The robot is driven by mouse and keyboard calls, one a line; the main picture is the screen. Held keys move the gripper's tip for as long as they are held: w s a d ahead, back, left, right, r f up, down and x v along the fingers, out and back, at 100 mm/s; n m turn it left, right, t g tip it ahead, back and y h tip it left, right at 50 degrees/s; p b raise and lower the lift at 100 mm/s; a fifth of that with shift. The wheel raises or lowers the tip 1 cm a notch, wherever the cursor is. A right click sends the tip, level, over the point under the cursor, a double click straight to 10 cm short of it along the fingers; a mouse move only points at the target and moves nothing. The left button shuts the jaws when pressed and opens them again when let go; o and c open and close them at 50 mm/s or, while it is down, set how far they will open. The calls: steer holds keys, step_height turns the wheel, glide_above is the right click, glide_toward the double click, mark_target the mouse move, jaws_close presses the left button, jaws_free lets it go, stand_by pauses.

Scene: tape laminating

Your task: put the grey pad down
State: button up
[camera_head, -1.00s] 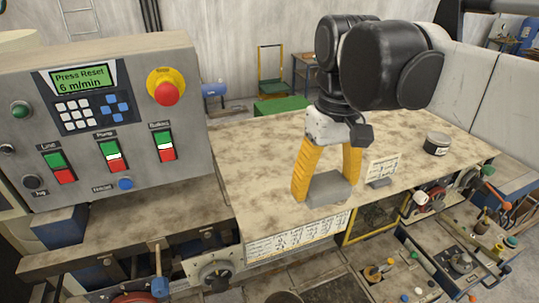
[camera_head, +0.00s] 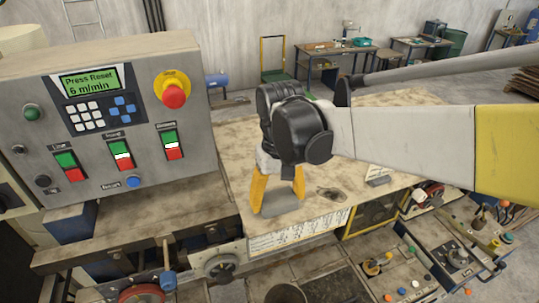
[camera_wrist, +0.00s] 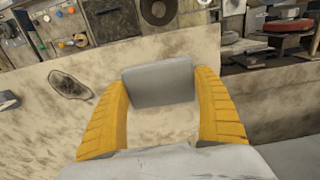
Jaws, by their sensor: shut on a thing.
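The grey pad (camera_head: 280,203) is a flat block near the front edge of the worktable (camera_head: 232,168). My gripper (camera_head: 277,198) is shut on it, with one yellow finger at each side. In the wrist view the pad (camera_wrist: 160,83) sits between the fingertips of my gripper (camera_wrist: 163,90), with the tabletop (camera_wrist: 165,125) behind it. I cannot tell whether the pad touches the table. A dark oval patch (camera_head: 331,194) lies bare on the tabletop to the right of the pad; it also shows in the wrist view (camera_wrist: 68,85).
A control panel (camera_head: 100,110) with a red stop button stands at the left. A small white sign (camera_head: 378,177) stands to the right on the table. My arm covers part of the tabletop.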

mark_target(278, 198)
steer(key=shift+s, duration=0.1)
steer(key=shift+f, duration=0.2)
steer(key=o, duration=1)
step_height(278, 198, up, 11)
steer(key=b, duration=0.1)
steer(key=s+d+f+m+t, duration=0.1)
steer(key=s+d+f+t, duration=0.1)
steer(key=s+d+f, duration=0.1)
steer(key=s+d+f+m+t, duration=0.1)
steer(key=s+d+f+t, duration=0.1)
steer(key=d, duration=0.4)
steer(key=s+d+f+m+t, duration=0.1)
steer(key=s+d+f+t, duration=0.2)
steer(key=s+d+f, duration=0.1)
steer(key=shift+s+d+f, duration=0.15)
steer(key=shift+s+f, duration=0.05)
steer(key=shift+s, duration=0.25)
steer(key=shift+s+d+f, duration=0.15)
steer(key=shift+s, duration=0.25)
